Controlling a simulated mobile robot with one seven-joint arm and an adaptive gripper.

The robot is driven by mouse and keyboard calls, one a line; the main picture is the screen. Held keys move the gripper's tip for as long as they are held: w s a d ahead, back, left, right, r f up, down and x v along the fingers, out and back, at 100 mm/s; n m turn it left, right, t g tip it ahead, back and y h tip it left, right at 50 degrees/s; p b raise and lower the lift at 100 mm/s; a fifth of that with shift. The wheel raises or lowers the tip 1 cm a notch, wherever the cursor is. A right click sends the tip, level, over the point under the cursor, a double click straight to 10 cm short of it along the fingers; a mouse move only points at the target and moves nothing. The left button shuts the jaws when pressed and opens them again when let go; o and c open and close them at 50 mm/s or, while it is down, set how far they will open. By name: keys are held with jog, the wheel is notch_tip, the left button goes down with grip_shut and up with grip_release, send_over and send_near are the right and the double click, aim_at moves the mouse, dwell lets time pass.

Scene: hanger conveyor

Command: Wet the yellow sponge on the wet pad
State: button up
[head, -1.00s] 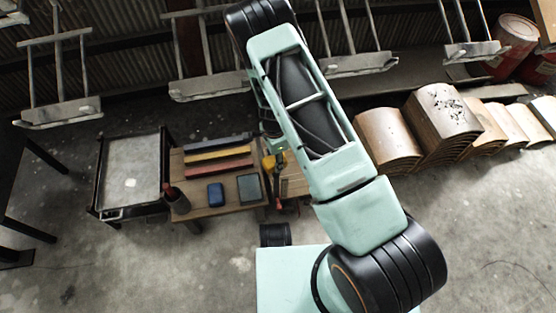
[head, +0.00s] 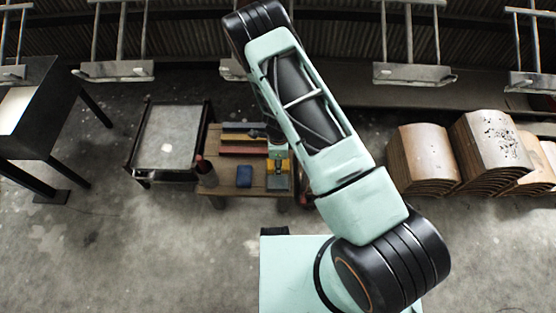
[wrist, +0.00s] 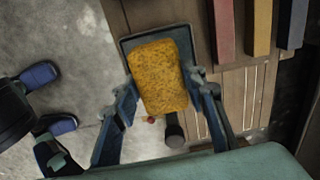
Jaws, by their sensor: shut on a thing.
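The yellow sponge (wrist: 157,76) is speckled and sits between the two fingers of my gripper (wrist: 163,92), which is shut on it. In the wrist view it covers most of a dark rectangular pad (wrist: 129,46), which I take to be the wet pad; its rim shows around the sponge's far end. In the head view my gripper (head: 278,162) is at the right end of the wooden table, with the grey pad (head: 278,184) showing just in front of it. I cannot tell whether the sponge touches the pad.
The wooden table (head: 224,188) also holds a blue block (head: 244,175), a dark cup (head: 207,174) and red (head: 243,150), yellow and blue bars. A metal cart (head: 168,138) stands left. Stacked curved panels (head: 422,150) stand right. Hangers (head: 118,71) hang behind.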

jog(key=shift+f+b, duration=1.75)
jog(key=shift+f, duration=1)
jog(key=shift+f+b, duration=0.55)
jog(key=shift+r+p, duration=2.45)
jog(key=shift+r, duration=1.05)
jog(key=shift+r, duration=0.1)
